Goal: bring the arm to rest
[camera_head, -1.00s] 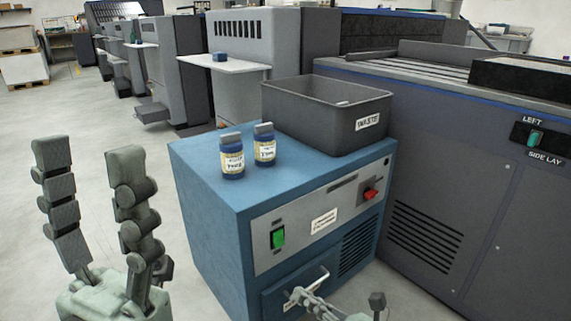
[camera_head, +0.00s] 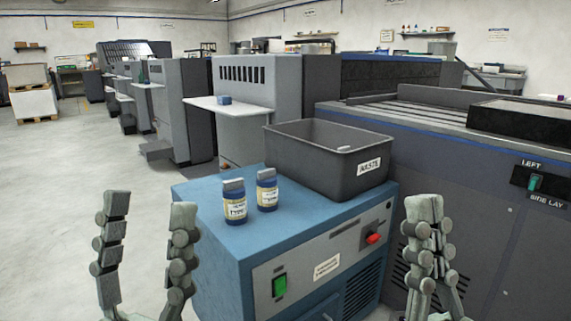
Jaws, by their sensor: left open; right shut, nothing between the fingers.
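My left gripper (camera_head: 146,222) is raised at the lower left, its fingers apart and empty. It stands in front of the floor, left of the blue cabinet. My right gripper (camera_head: 425,215) is raised at the lower right with its fingers together and nothing between them. It shows in front of the dark press side, right of the blue cabinet. Neither gripper holds anything. The lower arms are cut off by the bottom edge.
The blue cabinet (camera_head: 213,259) carries two blue jars, a left one (camera_head: 235,203) and a right one (camera_head: 267,190), and a grey waste bin (camera_head: 314,172). A large press (camera_head: 490,210) stands at the right. Open floor (camera_head: 60,180) lies at the left.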

